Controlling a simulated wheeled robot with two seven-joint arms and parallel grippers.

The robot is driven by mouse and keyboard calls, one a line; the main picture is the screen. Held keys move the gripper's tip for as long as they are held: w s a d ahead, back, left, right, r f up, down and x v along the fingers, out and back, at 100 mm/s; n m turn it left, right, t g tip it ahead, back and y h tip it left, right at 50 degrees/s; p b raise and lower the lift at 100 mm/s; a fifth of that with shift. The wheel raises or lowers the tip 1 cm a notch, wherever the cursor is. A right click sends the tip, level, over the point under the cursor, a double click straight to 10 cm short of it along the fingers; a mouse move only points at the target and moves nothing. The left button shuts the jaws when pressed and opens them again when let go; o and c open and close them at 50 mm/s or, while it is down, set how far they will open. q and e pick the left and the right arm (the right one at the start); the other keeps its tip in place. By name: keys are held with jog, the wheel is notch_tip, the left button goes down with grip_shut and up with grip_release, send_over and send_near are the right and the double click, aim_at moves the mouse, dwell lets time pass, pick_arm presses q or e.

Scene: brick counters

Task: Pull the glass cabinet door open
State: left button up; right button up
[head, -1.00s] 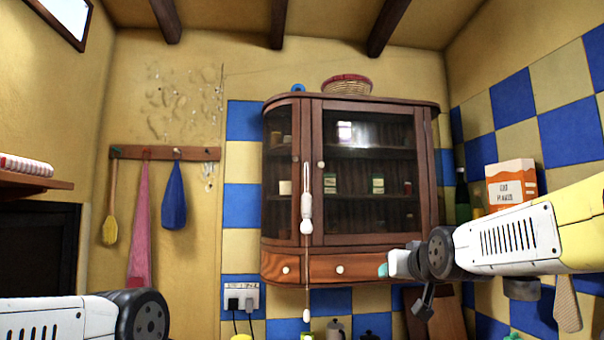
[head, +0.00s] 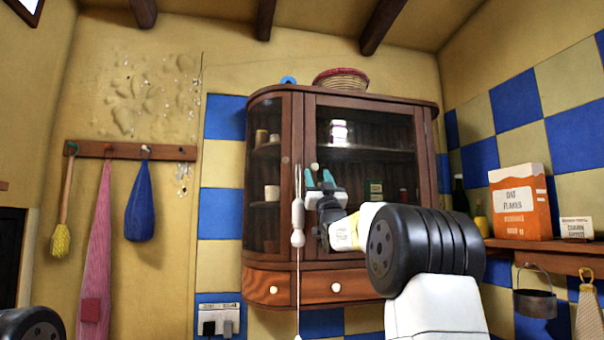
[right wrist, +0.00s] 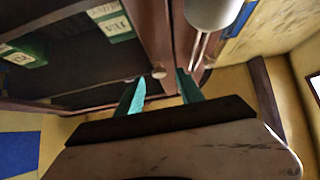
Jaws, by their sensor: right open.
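The brown wooden wall cabinet (head: 270,95) has a dark glass door (head: 365,135), which looks shut. The door's small round pale knob (head: 314,167) sits on its left frame and also shows in the right wrist view (right wrist: 158,72). My right gripper (head: 319,180) is open in front of that frame, teal fingertips pointing at the cabinet. In the right wrist view the knob lies between the lines of the two fingertips (right wrist: 159,84); I see no grip on it. My left gripper is out of view; only a dark joint of that arm shows at the lower left.
A white pull handle (head: 298,222) on a cord hangs just left of my right gripper, and its white body looms close in the right wrist view (right wrist: 212,10). An oat flakes box (head: 520,202) stands on the right shelf (head: 560,257). A basket (head: 341,80) sits atop the cabinet.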

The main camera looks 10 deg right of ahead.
jog(key=shift+x, duration=1.4)
jog(key=shift+d, duration=0.1)
grip_shut()
jog(key=shift+s, duration=0.1)
